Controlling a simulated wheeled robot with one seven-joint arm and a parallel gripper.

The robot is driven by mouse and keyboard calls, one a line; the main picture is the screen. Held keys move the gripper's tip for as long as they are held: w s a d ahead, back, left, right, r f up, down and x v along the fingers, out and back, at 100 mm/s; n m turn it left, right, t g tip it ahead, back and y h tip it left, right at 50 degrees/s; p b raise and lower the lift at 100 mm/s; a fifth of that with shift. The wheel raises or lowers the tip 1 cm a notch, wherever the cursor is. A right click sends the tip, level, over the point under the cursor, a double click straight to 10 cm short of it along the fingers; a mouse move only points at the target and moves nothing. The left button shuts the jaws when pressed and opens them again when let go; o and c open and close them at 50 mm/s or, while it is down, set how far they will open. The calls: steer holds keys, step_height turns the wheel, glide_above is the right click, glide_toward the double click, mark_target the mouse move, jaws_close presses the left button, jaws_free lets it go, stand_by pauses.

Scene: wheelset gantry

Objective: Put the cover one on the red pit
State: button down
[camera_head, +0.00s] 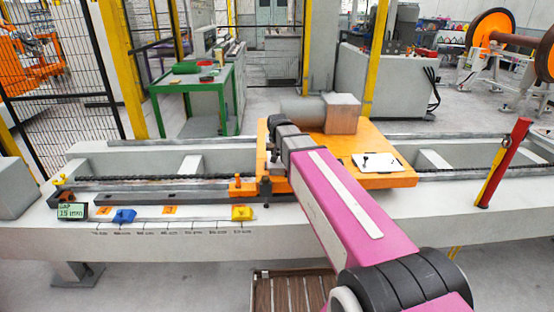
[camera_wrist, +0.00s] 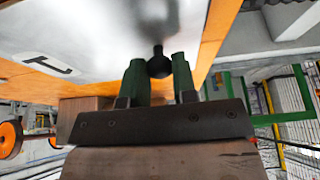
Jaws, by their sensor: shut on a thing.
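My gripper (camera_wrist: 158,75) is shut on a round black knob (camera_wrist: 158,63), which shows between its two dark green fingers in the wrist view. A broad grey metal surface lies behind the knob; I take it for the cover, but cannot tell its full outline. Small red patches (camera_head: 206,78) show on the green table; I cannot tell if one is the pit.
The green table (camera_head: 215,88) stands at the back left. The orange plate rests on a long pale gantry beam (camera_head: 120,235). A red and yellow post (camera_head: 503,163) rises at the right.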

steer(key=shift+f, duration=1.5)
steer(key=c, duration=0.9)
jaws_free()
steer(key=shift+f, duration=0.1)
steer(key=v, duration=1.2)
